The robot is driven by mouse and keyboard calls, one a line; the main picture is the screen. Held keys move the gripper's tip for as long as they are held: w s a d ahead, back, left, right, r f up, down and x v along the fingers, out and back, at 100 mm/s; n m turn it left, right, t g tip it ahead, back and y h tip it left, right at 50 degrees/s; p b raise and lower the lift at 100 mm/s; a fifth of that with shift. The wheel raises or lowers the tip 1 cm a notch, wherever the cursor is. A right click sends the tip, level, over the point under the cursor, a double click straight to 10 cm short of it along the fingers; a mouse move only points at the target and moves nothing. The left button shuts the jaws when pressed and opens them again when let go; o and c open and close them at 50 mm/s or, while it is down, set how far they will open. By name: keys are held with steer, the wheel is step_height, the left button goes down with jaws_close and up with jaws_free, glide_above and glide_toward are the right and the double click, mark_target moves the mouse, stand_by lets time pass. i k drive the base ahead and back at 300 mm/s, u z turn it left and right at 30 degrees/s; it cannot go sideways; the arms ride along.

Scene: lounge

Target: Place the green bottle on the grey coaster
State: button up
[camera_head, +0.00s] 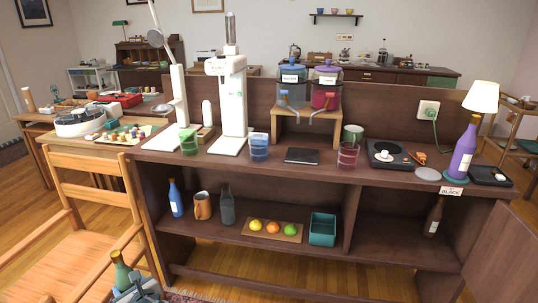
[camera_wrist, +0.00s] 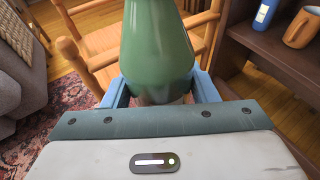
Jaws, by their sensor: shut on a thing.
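My gripper (camera_head: 133,288) is at the bottom left of the head view, low in front of the counter and by the wooden chair. It is shut on the green bottle (camera_head: 121,274), whose neck and shoulder show above the jaws. In the wrist view the bottle (camera_wrist: 158,45) stands between the two blue fingers of the gripper (camera_wrist: 160,92); its top is cut off by the frame. The grey coaster (camera_head: 428,174) is a flat round disc on the counter top at the right, with nothing on it. It lies left of the purple bottle.
The purple bottle (camera_head: 464,148) stands on a teal coaster beside the lamp (camera_head: 482,98). A wooden chair (camera_head: 85,215) stands close to my gripper.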

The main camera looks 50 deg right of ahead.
mark_target(429, 173)
steer(key=z, duration=1.3)
